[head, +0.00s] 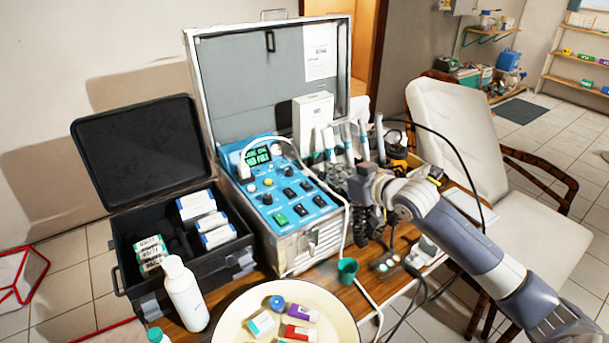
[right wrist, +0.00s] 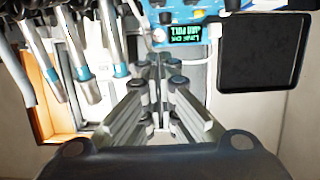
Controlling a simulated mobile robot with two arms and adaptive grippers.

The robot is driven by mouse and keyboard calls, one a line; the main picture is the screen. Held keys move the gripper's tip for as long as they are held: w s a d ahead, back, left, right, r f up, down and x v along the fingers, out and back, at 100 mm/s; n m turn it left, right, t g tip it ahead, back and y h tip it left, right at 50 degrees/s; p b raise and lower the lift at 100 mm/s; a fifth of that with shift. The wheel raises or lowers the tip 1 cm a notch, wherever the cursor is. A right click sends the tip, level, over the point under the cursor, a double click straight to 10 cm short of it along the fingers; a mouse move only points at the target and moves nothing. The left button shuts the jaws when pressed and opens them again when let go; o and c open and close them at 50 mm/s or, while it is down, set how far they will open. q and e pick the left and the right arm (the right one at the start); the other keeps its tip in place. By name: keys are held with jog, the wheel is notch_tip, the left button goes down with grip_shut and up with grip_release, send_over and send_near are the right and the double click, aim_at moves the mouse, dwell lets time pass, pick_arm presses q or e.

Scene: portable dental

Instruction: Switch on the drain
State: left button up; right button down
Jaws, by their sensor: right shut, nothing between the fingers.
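The dental unit's blue control panel (head: 285,190) faces up in the open metal case. It carries a lit green display (head: 257,157), knobs, several dark rocker switches and a green rocker switch (head: 280,218). I cannot tell which one is the drain switch. My right gripper (head: 342,184) is shut and empty, near the panel's right edge and in front of the handpieces. In the right wrist view its fingers (right wrist: 160,80) point toward the unit, and part of the panel (right wrist: 185,36) with the display (right wrist: 183,24) shows at the top. My left gripper is out of view.
Dental handpieces (head: 345,140) stand right of the panel, with a white hose across it. An open black case (head: 185,255) with boxes is at left. A white bottle (head: 184,293), round tray (head: 235,327) and green cup (head: 347,270) stand in front. A chair (head: 455,130) is behind my arm.

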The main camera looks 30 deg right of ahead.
aim_at(306, 185)
jog(key=p+x, duration=0.1)
jog(key=x, duration=0.4)
jog(key=shift+w, duration=0.35)
jog(key=x, duration=0.3)
jog(key=shift+w+f, duration=0.15)
jog(key=shift+w, duration=0.15)
notch_tip(306, 185, down, 3)
jog(key=shift+w+f+p, duration=0.1)
jog(key=shift+f+p, duration=0.05)
jog(key=shift+p, duration=0.3)
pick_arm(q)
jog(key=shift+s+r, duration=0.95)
pick_arm(e)
jog(key=shift+f, duration=0.5)
